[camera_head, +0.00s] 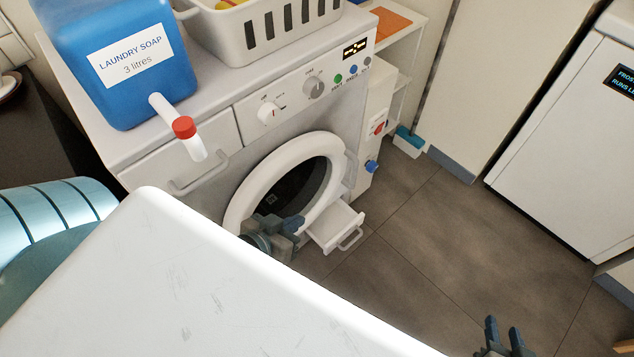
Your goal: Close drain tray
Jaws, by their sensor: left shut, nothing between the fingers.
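The drain tray (335,226) is a small white drawer with a loop handle, low at the right of the machine's front. It is pulled out from the white washing machine (215,165). My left gripper (290,224) is shut and empty, in front of the lower part of the round door and just left of the tray in the picture. I cannot tell whether it touches the tray. My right gripper (505,335) is at the bottom edge, over the floor and well away from the tray. Its two fingers stand apart with nothing seen between them.
The round door (240,205) looks shut. A blue laundry soap container (115,60) with a red-capped spout and a white basket (265,30) stand on top of the machine. A white appliance (570,140) stands at right. The tiled floor (440,235) between is clear.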

